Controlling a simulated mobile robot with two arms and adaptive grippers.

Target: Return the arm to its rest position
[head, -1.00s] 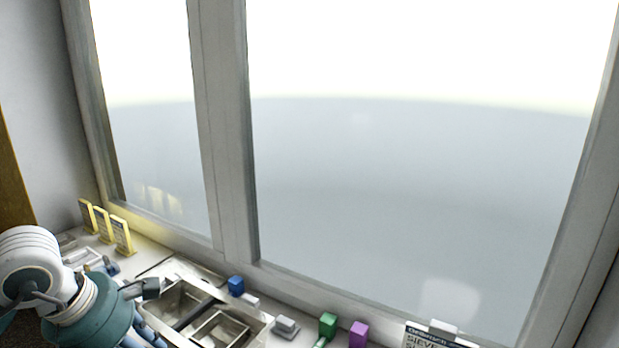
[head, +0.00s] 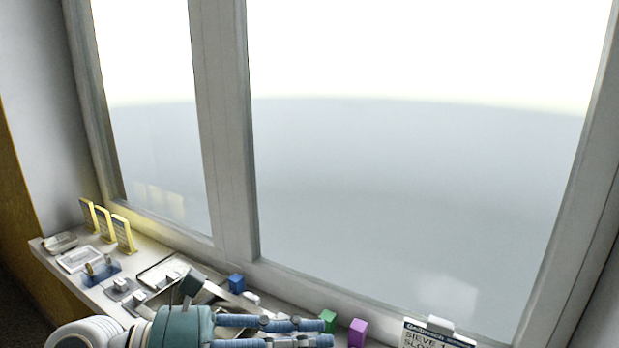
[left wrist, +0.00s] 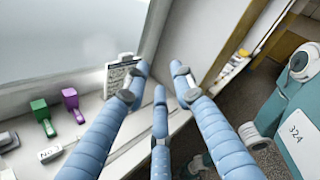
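My left gripper (head: 322,333) comes in low from the left in the head view, its blue fingers pointing right above the sill. In the left wrist view the fingers of the left gripper (left wrist: 160,78) are spread apart with nothing between them; it is open and empty. My left arm's teal and white wrist hides part of the steel pan (head: 205,293). My right gripper is not in view that I can make out.
On the sill stand a blue block (head: 236,283), a green block (head: 327,320), a purple block (head: 358,332) and a sign card (head: 432,336). Several yellow-edged cards (head: 123,234) stand at the left. The window (head: 420,200) rises behind.

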